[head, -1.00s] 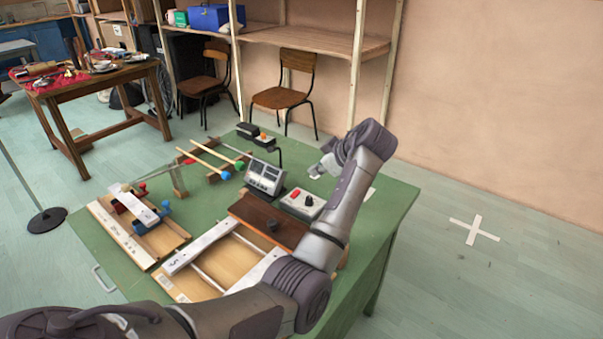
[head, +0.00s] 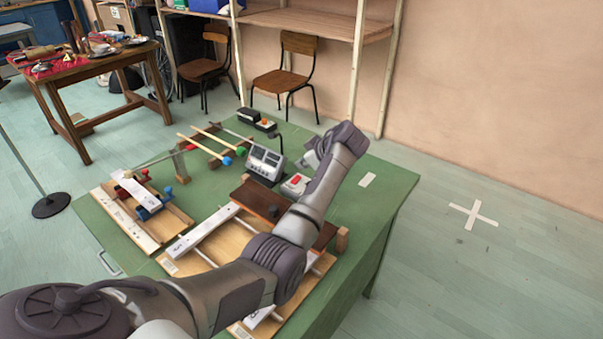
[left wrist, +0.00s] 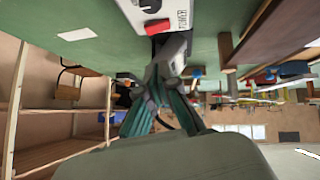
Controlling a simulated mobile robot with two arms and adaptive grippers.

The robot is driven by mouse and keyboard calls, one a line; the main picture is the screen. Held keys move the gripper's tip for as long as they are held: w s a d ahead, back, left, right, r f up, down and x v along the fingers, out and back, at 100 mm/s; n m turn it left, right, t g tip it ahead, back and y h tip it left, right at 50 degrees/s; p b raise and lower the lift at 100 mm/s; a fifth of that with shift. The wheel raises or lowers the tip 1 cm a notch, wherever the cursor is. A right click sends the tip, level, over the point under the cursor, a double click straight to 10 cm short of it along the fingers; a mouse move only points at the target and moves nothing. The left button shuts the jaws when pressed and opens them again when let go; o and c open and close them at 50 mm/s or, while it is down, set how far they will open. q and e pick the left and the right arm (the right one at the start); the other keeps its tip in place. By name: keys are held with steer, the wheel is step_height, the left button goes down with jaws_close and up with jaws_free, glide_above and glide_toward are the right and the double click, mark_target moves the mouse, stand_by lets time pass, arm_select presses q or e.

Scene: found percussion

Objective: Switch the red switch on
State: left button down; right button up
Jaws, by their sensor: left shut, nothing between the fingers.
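The red switch (head: 297,180) sits on a small white box on the green table, left of my left forearm in the head view. My arm covers part of the box. The left wrist view shows the red switch (left wrist: 157,27) at the top, on the white box (left wrist: 178,18) with a black knob and a "POWER" label. Whether the switch is on or off cannot be told. My left gripper (head: 309,159) is shut and empty, close behind the box. Its fingers (left wrist: 167,68) point toward the switch side, apparently just short of it. My right gripper is out of view.
A grey meter unit (head: 265,164) stands just left of the box. A brown wooden board (head: 250,196) and white-barred frames lie in front. Mallets (head: 207,144) lie further back left. The table's right side is mostly clear, with a white label (head: 367,180).

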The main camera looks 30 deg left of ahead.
mark_target(296, 176)
arm_select(q)
steer(key=f, duration=0.1)
steer(key=a+f, duration=0.1)
steer(key=w+f, duration=0.1)
steer(key=f, duration=0.1)
steer(key=shift+a, duration=0.2)
steer(key=shift+w+f, duration=0.15)
steer(key=shift+f, duration=0.5)
